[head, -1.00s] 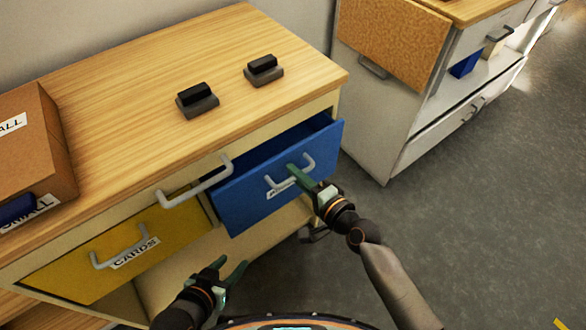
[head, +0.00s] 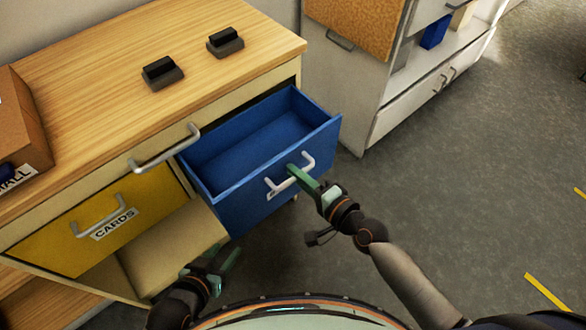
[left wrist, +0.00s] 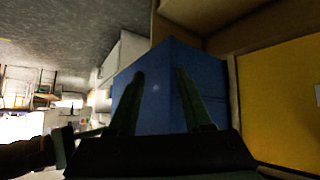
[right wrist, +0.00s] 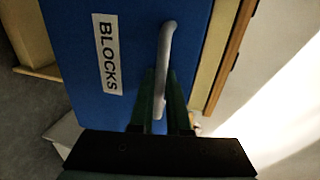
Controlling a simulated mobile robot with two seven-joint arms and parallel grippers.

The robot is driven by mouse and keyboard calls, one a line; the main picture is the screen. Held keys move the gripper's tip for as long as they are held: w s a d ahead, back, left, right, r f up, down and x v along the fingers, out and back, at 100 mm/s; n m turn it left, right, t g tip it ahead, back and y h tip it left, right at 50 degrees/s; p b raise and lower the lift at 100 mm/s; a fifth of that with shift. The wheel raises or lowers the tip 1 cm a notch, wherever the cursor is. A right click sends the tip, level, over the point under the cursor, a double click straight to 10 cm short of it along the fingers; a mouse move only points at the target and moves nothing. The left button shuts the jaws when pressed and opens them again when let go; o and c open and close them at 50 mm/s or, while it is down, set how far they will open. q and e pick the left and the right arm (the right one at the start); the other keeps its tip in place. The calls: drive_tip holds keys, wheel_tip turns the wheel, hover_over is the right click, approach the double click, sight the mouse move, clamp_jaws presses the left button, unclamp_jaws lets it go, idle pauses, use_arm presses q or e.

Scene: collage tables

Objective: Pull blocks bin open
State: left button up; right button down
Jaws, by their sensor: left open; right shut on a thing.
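The blue blocks bin (head: 262,148) is a drawer pulled well out of the wooden cabinet; its inside looks empty. Its front carries a grey handle (head: 308,160), and the right wrist view shows the label "BLOCKS" (right wrist: 107,55) beside that handle (right wrist: 165,45). My right gripper (head: 298,174) is shut on the handle; its fingers (right wrist: 160,100) sit on either side of the bar. My left gripper (head: 222,262) is open and empty, low in front of the cabinet. In the left wrist view its fingers (left wrist: 162,100) stand apart before the blue bin's side (left wrist: 170,80).
A yellow cards drawer (head: 90,235) is shut at the left. Two dark blocks (head: 163,73) and a cardboard box (head: 15,125) are on the wooden top (head: 110,80). A white cabinet (head: 375,115) stands behind at the right. Grey floor (head: 480,190) is clear at right.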

drive_tip(key=shift+d, duration=0.1)
drive_tip(key=c, duration=0.9)
unclamp_jaws()
drive_tip(key=shift+s, duration=0.1)
drive_tip(key=v, duration=1.2)
drive_tip(key=shift+s, duration=0.2)
drive_tip(key=shift+d, duration=0.1)
